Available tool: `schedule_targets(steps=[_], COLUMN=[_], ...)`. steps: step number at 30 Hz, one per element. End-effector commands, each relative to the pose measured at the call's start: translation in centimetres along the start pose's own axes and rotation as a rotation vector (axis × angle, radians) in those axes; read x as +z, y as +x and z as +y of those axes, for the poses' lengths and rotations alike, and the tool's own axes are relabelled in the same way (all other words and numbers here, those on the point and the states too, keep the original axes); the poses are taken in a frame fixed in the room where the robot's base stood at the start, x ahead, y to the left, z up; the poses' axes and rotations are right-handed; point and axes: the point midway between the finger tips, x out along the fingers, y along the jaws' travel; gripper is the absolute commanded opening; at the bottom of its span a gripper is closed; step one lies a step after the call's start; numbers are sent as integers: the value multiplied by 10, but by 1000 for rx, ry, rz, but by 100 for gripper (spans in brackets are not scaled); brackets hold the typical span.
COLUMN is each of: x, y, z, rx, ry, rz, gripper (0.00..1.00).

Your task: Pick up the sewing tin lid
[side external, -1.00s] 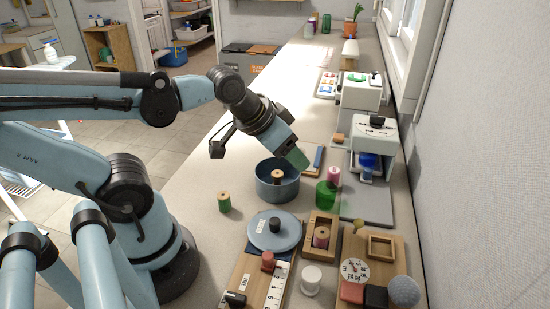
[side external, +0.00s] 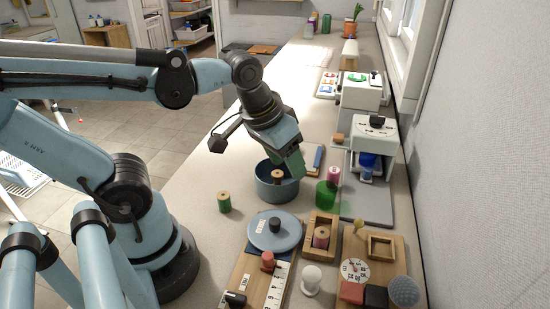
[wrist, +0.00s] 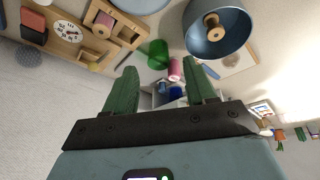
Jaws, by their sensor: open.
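The sewing tin lid (side external: 267,236) is a flat blue disc with a black knob and a white label. It lies on the counter in front of the blue tin, and its edge shows at the top of the wrist view (wrist: 140,4). The round blue tin (side external: 262,190) is open, with a wooden spool (side external: 277,176) inside; the tin also shows in the wrist view (wrist: 232,45). My gripper (side external: 290,168), with green fingers, is tilted above the tin's right rear, apart from the lid. In the wrist view its fingers (wrist: 162,64) are spread with nothing held between them.
A green thread spool (side external: 224,202) stands left of the tin. A green jar (side external: 326,194) and a white sewing machine (side external: 372,135) are to the right. A wooden box with a spool (side external: 321,235) sits right of the lid. A ruler board (side external: 262,283) lies in front.

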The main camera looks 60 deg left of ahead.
Motion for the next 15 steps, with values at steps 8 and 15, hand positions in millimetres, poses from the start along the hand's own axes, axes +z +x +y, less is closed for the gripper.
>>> schedule_targets(steps=[8, 15], x=[25, 34], y=[-22, -11], z=[16, 16], rx=[-90, -111], ry=[-180, -205], rz=[-327, -367], gripper=[56, 56])
